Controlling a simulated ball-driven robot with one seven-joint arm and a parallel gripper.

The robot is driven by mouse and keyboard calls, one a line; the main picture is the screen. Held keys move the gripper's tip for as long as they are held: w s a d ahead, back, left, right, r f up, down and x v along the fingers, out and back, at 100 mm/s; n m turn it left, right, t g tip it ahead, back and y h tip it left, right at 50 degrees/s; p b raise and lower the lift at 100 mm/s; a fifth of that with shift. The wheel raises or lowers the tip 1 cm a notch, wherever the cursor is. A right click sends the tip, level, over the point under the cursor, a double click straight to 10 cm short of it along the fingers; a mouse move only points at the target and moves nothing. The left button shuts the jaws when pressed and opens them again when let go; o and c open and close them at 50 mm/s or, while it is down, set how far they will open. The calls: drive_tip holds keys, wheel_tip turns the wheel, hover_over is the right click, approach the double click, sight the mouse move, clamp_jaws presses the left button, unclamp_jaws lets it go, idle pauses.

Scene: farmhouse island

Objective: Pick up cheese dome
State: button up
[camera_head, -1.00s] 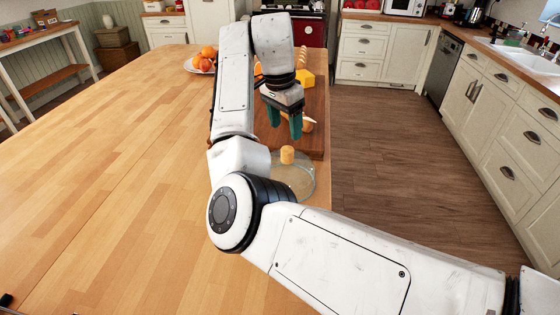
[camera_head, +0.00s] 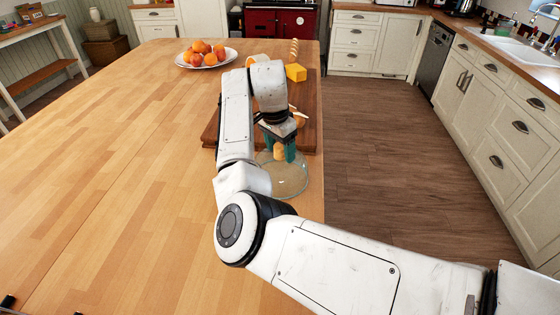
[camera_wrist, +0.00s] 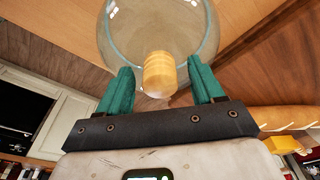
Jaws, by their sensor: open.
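The cheese dome (camera_head: 290,183) is clear glass with a pale wooden knob (camera_head: 280,154), standing on the wooden island top near its right edge. In the wrist view the glass dome (camera_wrist: 158,28) fills the top middle, and its knob (camera_wrist: 160,76) points toward me. My gripper (camera_head: 280,156) is just at the knob, with its teal fingers on either side of it. In the wrist view my gripper (camera_wrist: 161,68) is open, with a gap between each finger and the knob. The arm covers the left edge of the dome.
A cutting board (camera_head: 311,128) lies right behind the dome, with a yellow cheese block (camera_head: 296,72) and other food on it. A white plate of orange fruit (camera_head: 206,55) stands farther back. The island's left side is clear. Its right edge (camera_head: 323,185) is close to the dome.

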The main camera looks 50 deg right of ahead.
drive_tip(key=shift+c, duration=0.3)
clamp_jaws()
idle(0.4)
